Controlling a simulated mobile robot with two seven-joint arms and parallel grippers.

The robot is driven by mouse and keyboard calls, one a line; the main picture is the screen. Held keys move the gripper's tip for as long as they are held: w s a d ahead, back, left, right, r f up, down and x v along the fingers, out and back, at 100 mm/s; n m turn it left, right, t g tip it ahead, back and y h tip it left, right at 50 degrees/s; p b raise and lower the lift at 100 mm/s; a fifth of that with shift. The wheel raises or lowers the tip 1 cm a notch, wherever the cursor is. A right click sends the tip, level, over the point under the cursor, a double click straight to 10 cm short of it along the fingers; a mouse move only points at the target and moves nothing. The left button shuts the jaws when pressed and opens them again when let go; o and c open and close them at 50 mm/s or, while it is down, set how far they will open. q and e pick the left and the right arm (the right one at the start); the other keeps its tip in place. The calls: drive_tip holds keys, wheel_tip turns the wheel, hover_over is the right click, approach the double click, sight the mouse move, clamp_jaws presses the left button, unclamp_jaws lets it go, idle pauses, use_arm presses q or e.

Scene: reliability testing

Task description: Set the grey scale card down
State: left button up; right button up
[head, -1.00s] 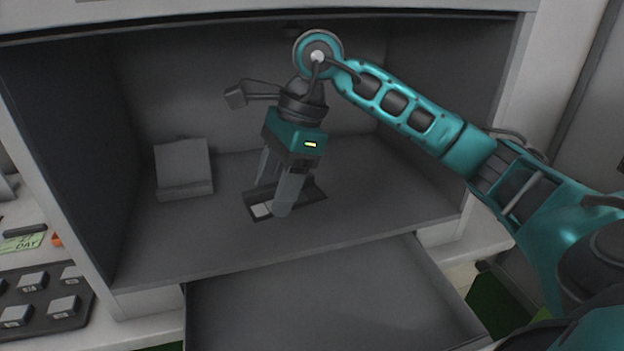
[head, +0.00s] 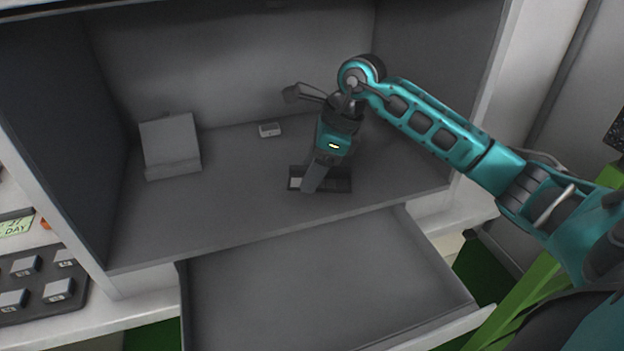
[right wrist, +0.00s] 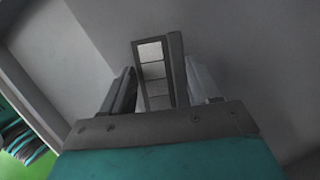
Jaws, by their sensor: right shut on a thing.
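The grey scale card (head: 342,181) is a dark flat strip with patches from light to dark grey. It is over the floor of the grey box in the head view, and I cannot tell whether it touches that floor. My right gripper (head: 309,187) points down and is shut on the card, hiding its middle. In the right wrist view the card (right wrist: 153,75) shows its row of patches between the two fingers (right wrist: 160,92), beside a raised dark rib. My left gripper is not in view.
The open box floor (head: 220,215) is clear around the card. A grey stand (head: 170,147) is at the left, and a small pale block (head: 270,130) lies near the back wall. An open drawer (head: 330,285) juts out below. A dark tray of labelled blocks (head: 40,285) is at lower left.

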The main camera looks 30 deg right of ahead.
sight(337, 182)
drive_tip(key=shift+f, duration=1.6)
drive_tip(key=o, duration=1)
drive_tip(key=shift+f, duration=0.1)
drive_tip(key=shift+s+d+r, duration=0.1)
drive_tip(key=shift+d+r, duration=0.05)
drive_tip(key=shift+r, duration=0.35)
drive_tip(key=p+v, duration=0.1)
drive_tip(key=v, duration=1)
drive_tip(key=shift+r, duration=0.2)
